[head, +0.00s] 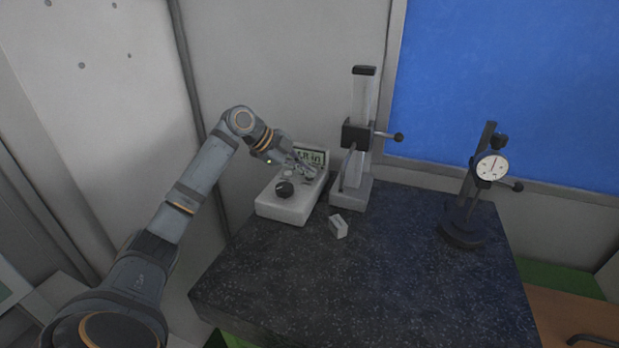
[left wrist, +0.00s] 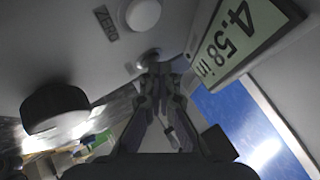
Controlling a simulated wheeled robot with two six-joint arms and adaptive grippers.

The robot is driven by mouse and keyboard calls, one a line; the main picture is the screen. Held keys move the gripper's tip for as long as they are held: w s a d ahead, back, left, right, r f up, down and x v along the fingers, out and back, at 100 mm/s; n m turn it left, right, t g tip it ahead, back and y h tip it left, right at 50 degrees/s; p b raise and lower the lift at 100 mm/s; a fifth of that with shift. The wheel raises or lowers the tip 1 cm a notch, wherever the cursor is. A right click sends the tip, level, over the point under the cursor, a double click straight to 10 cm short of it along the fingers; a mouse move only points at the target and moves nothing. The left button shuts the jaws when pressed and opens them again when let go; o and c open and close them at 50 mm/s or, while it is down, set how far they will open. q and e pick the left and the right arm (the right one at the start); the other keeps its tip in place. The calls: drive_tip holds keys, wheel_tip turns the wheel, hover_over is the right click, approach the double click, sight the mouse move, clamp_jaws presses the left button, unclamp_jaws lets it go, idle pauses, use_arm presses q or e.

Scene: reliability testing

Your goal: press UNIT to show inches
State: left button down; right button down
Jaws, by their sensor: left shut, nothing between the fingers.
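The light grey gauge unit (head: 283,211) stands at the back left of the dark stone table. Its display (head: 316,156) ends in "in"; in the left wrist view the display (left wrist: 243,40) reads "4.58 in". My left gripper (head: 306,172) is over the unit's top, in front of the display. In the left wrist view its shut, empty fingertips (left wrist: 156,64) are at a round button (left wrist: 148,54); I cannot tell whether they touch. Another round button (left wrist: 142,14) sits beside the ZERO label (left wrist: 105,20). No UNIT label is legible. My right gripper is not in view.
A black knob (head: 284,189) is on the unit's front. A height stand (head: 355,150) rises just right of it, with a small pale block (head: 338,226) in front. A dial gauge stand (head: 465,220) is at the right. The stone table's (head: 360,295) front is clear.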

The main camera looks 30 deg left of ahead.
sight(306, 147)
use_arm(q)
drive_tip(key=shift+r+p, duration=0.7)
drive_tip(key=shift+r, duration=0.05)
drive_tip(key=shift+r, duration=0.1)
drive_tip(key=shift+r+p, duration=0.35)
drive_tip(key=shift+p, duration=0.05)
wheel_tip(306, 147, up, 4)
drive_tip(key=p, duration=0.3)
drive_tip(key=shift+r+p, duration=0.15)
drive_tip(key=shift+p, duration=0.2)
